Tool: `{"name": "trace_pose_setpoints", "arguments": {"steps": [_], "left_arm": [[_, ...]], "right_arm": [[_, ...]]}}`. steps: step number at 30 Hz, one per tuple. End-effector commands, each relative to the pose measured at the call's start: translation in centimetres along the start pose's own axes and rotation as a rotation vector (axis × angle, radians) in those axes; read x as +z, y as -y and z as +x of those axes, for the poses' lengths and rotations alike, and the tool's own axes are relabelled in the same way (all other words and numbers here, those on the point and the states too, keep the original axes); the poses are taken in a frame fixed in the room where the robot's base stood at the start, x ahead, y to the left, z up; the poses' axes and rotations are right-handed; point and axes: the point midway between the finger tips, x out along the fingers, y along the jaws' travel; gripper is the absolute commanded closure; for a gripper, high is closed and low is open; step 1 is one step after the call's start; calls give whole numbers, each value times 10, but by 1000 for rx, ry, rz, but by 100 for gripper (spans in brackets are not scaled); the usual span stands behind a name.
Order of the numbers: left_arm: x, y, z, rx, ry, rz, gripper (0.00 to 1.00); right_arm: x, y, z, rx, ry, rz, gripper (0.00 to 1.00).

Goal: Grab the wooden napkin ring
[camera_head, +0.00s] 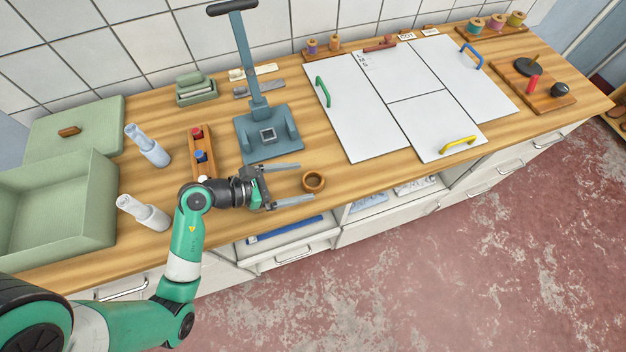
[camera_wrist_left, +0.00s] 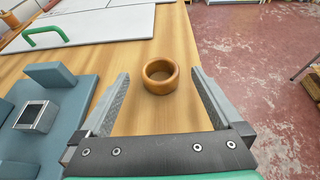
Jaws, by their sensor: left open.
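The wooden napkin ring (camera_head: 314,182) stands on the wooden counter near its front edge, with its round opening facing up. In the left wrist view the ring (camera_wrist_left: 160,76) sits just beyond the fingertips, roughly centred between them. My left gripper (camera_head: 306,182) is open and empty, its two fingers pointing right toward the ring, one on the far side and one on the near side. In the left wrist view the gripper's fingers (camera_wrist_left: 160,84) are spread wide, and neither touches the ring. My right gripper is not in either view.
A blue-grey press stand (camera_head: 262,140) with a tall lever is behind the gripper. White panels (camera_head: 350,120) with green, blue and yellow handles lie to the right. Bare counter surrounds the ring.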

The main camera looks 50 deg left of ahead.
Motion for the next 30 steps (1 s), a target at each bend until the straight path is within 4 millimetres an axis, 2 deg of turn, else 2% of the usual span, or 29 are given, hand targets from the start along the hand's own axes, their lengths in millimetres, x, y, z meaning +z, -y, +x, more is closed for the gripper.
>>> {"name": "trace_pose_setpoints", "arguments": {"steps": [9, 17, 30], "left_arm": [[-5, 0, 47, -4, 0, 2, 0], [-5, -1, 50, 0, 0, 0, 0], [-5, -1, 50, 0, 0, 0, 79]], "right_arm": [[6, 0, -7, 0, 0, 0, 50], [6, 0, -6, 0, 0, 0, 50], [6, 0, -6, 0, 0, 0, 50]]}}
